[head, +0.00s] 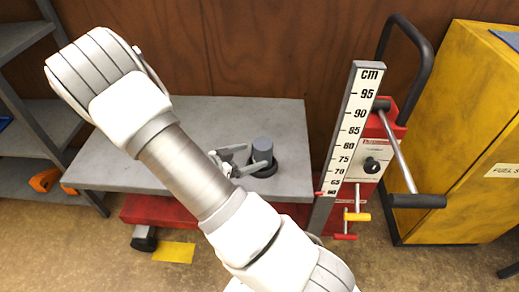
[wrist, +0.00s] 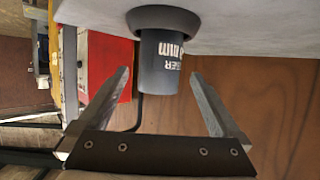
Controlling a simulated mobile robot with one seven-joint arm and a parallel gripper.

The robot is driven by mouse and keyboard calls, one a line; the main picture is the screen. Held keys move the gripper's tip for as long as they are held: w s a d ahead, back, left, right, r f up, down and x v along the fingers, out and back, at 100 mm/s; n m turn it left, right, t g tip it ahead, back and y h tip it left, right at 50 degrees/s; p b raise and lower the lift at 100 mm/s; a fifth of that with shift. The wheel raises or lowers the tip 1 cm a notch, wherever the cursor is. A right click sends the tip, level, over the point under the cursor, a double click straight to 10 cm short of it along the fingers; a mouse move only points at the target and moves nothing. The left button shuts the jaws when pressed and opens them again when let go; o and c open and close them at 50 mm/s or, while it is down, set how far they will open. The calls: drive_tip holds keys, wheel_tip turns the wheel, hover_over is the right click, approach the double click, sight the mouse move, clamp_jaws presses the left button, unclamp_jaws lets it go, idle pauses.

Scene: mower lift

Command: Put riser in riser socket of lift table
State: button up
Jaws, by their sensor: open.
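The riser is a dark grey cylinder (head: 263,148) standing upright in the dark ring of the riser socket (head: 264,171) on the grey lift table (head: 120,168). In the wrist view, the riser (wrist: 162,68) shows upside down with white lettering, its base inside the socket ring (wrist: 165,18). My gripper (head: 250,162) is open at the riser. In the wrist view, its two fingers (wrist: 160,76) lie on either side of the riser, with gaps showing on both sides. How deep the riser sits in the socket is hidden.
A red post with a cm scale (head: 347,128) and a crank handle (head: 417,201) stands right of the table. A yellow cabinet (head: 455,140) is at far right. Grey shelves (head: 25,140) stand at left. A wooden wall (head: 250,45) is close behind. The table's left part is clear.

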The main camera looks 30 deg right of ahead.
drive_tip(key=w+a+r+n+t+y+p, duration=0.25)
drive_tip(key=w+a+r+t+y, duration=0.4)
drive_tip(key=a, duration=0.65)
drive_tip(key=w+a+r+n+t+y+b, duration=0.15)
drive_tip(key=a+r+n+y, duration=0.45)
drive_tip(key=r, duration=0.8)
drive_tip(key=s+a+r+n+g+y, duration=0.25)
drive_tip(key=s+r+n+y, duration=0.35)
drive_tip(key=s, duration=0.5)
drive_tip(key=s+d+r+n+g+h, duration=0.1)
drive_tip(key=s+d+h, duration=0.4)
drive_tip(key=s, duration=0.8)
drive_tip(key=shift+d+n+g, duration=0.35)
drive_tip(key=shift+d+n, duration=0.1)
drive_tip(key=shift+d, duration=0.3)
drive_tip(key=shift+s+r+p, duration=0.1)
drive_tip(key=shift+r+p, duration=0.05)
drive_tip(key=shift+p, duration=0.15)
